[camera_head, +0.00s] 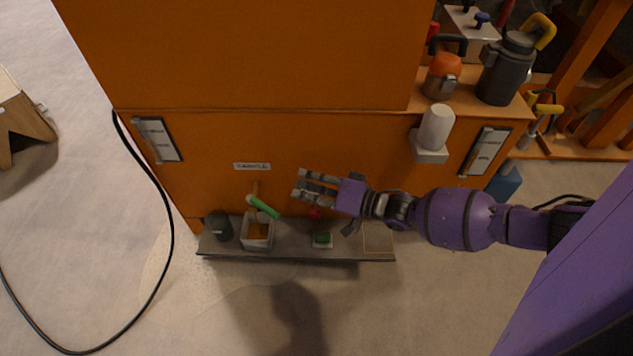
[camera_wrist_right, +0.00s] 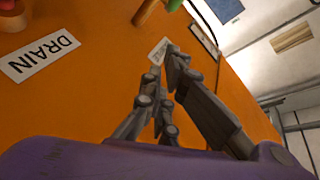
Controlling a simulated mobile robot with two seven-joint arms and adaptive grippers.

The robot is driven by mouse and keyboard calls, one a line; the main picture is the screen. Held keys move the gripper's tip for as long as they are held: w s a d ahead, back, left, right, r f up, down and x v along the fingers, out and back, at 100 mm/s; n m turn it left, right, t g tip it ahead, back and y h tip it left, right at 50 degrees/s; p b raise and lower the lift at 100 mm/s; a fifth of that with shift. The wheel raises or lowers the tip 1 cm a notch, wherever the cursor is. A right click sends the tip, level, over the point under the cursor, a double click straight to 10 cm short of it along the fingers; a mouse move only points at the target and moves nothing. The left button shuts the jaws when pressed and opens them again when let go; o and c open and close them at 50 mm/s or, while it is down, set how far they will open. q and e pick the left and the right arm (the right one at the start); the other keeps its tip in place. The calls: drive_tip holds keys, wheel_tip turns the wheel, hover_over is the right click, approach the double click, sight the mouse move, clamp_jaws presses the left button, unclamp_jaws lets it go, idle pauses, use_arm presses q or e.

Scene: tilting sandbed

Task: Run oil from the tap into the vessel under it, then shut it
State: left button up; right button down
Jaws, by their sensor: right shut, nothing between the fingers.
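The tap (camera_head: 255,190) sticks out low on the front of the orange cabinet. Its green handle (camera_head: 263,207) slants down to the right. The tap's brown spout (camera_wrist_right: 147,12) and a bit of green show at the top of the right wrist view. A pale square vessel (camera_head: 245,242) stands under the tap on the grey shelf. Something amber-orange shows inside it; I cannot tell its level or whether oil is running. My right gripper (camera_head: 300,186) is to the right of the tap handle, apart from it, shut and empty. My left gripper is out of view.
On the shelf (camera_head: 345,252) are a dark green jar (camera_head: 219,227) at left and a small tray with a green item (camera_head: 322,239) at right. A red knob (camera_head: 315,213) is below my right gripper. A DRAIN label (camera_wrist_right: 40,57) shows in the wrist view.

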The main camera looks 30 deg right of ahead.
sight(262, 206)
drive_tip(key=w+a+f+b, duration=0.1)
drive_tip(key=w+a+f, duration=0.1)
drive_tip(key=a, duration=0.3)
drive_tip(key=shift+f+b, duration=0.35)
drive_tip(key=shift+a, duration=0.1)
drive_tip(key=shift+s+a+f+p, duration=0.25)
drive_tip(key=shift+s+a+p, duration=0.15)
drive_tip(key=shift+a, duration=0.1)
